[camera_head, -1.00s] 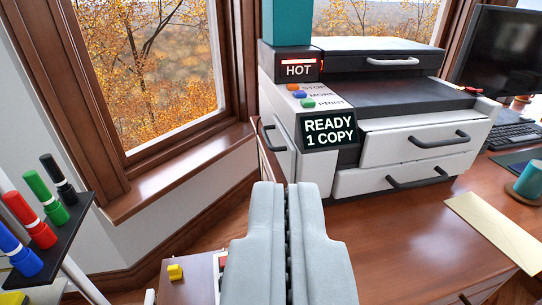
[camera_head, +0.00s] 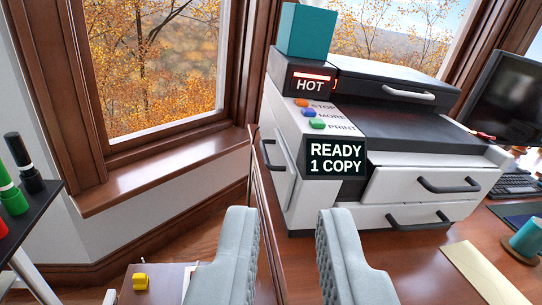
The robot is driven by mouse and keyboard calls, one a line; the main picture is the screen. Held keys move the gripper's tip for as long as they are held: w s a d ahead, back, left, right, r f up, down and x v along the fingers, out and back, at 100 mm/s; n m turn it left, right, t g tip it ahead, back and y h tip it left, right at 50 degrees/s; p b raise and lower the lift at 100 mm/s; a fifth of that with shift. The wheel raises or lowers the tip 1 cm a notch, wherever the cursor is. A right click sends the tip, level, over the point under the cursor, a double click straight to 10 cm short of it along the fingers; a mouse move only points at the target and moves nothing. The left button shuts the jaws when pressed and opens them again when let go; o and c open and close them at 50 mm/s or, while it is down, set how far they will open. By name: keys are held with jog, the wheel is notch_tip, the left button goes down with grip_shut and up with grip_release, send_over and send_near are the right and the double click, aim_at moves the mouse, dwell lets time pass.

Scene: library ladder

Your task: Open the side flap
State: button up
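The printer (camera_head: 345,110) stands on the desk with a dark screen (camera_head: 336,158) that reads READY 1 COPY and a red-lit HOT sign (camera_head: 310,84). The side flap (camera_head: 277,165) is on its left side, seen at a steep angle, with a dark handle (camera_head: 270,153). The flap looks shut. My gripper (camera_head: 287,215) is open and empty, its two grey fingers spread apart. It is in front of the printer and below the flap handle in the picture, apart from both.
A teal box (camera_head: 306,31) sits on top of the printer. A marker rack (camera_head: 30,222) stands at the left. An envelope (camera_head: 482,274), a teal mug (camera_head: 528,238) and a monitor (camera_head: 506,75) are at the right. The windowsill (camera_head: 165,172) is bare.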

jog(key=w+a+f+n, duration=0.2)
jog(key=w+f+n, duration=0.3)
jog(key=w, duration=0.7)
jog(key=n+g+h, duration=0.2)
jog(key=n, duration=0.1)
send_near(266, 152)
jog(key=x, duration=1)
jog(key=shift+f, duration=0.3)
jog(key=shift+c, duration=0.2)
grip_shut()
